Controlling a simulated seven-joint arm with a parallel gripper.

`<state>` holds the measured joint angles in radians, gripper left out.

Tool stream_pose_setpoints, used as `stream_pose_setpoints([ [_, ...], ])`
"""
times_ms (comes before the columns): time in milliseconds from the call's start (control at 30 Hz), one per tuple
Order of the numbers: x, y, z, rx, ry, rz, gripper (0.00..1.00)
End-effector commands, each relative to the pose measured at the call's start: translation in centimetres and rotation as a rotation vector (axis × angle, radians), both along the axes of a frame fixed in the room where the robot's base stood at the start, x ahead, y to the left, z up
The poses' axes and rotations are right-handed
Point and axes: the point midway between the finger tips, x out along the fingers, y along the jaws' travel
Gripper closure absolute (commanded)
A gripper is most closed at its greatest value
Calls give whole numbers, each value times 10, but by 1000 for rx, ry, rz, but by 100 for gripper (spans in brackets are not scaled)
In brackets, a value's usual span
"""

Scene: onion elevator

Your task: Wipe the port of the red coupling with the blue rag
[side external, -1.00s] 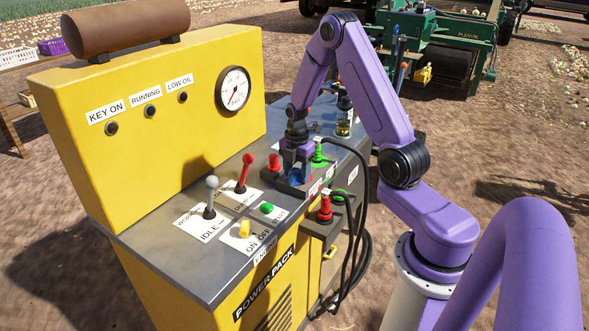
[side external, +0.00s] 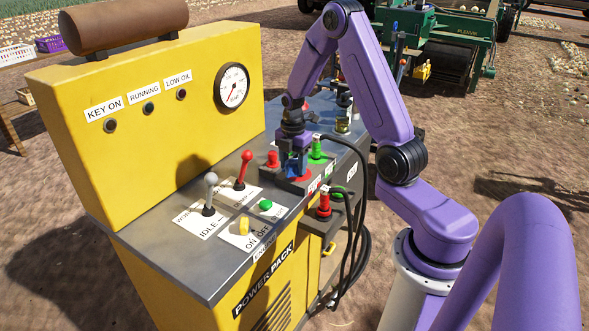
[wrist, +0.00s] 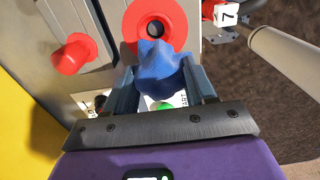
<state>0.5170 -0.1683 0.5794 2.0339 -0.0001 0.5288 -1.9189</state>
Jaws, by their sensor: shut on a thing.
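The blue rag (wrist: 160,72) is pinched between the two fingers of my gripper (wrist: 161,82) in the wrist view. The red coupling (wrist: 178,36) is a round red ring with a dark port (wrist: 156,27) in its middle, just beyond the rag. The rag's tip overlaps the lower side of the ring in that view; I cannot tell whether they touch. In the side view my gripper (side external: 293,168) points down over the top of the yellow power pack, with the red coupling (side external: 302,178) partly visible below it.
A red cap (side external: 272,158) stands left of the gripper, and a green coupling (side external: 317,148) with a black hose stands right. Another red hose coupling (side external: 323,205) is on the front bracket. Red lever (side external: 244,168) and grey lever (side external: 209,192) rise from the panel.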

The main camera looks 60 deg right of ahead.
Motion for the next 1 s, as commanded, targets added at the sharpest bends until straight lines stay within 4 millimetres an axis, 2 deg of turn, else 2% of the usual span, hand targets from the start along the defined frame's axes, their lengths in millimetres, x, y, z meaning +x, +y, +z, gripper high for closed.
stream_pose_setpoints([
  [533,1,-1,48,-1,-3,0,78],
  [1000,0,0,51,0,0,0,78],
])
